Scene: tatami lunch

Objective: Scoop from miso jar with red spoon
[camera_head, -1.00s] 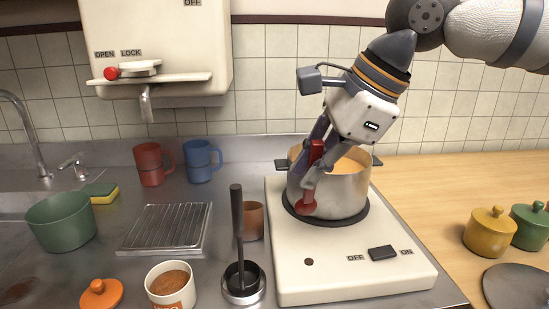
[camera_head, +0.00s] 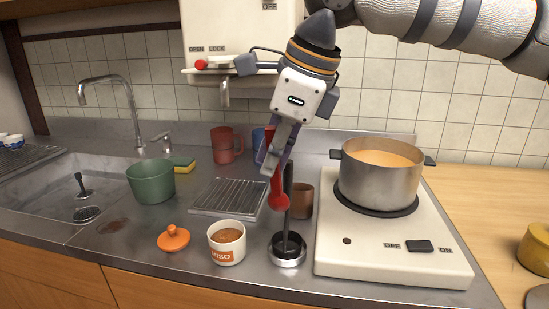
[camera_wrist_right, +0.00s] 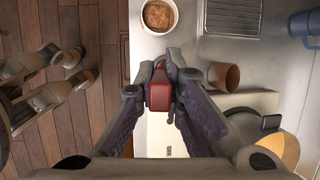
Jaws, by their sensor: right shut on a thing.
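The white miso jar (camera_head: 227,252) stands open on the steel counter, with brown miso showing inside; its opening also shows at the top of the right wrist view (camera_wrist_right: 157,15). Its orange lid (camera_head: 173,238) lies on the counter to its left. My right gripper (camera_head: 268,160) is shut on the red spoon (camera_head: 279,200), whose handle is between the fingers in the right wrist view (camera_wrist_right: 159,92). The spoon points down, its bowl lowest, above the counter to the upper right of the jar. The bowl's contents cannot be made out. My left gripper is not in view.
A dark ladle (camera_head: 287,215) stands in a metal holder (camera_head: 287,256) close to the spoon, beside a brown cup (camera_head: 301,200). A pot (camera_head: 378,188) of orange-yellow liquid sits on the stove (camera_head: 390,262) to the right. A metal rack (camera_head: 228,197) lies behind the jar.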

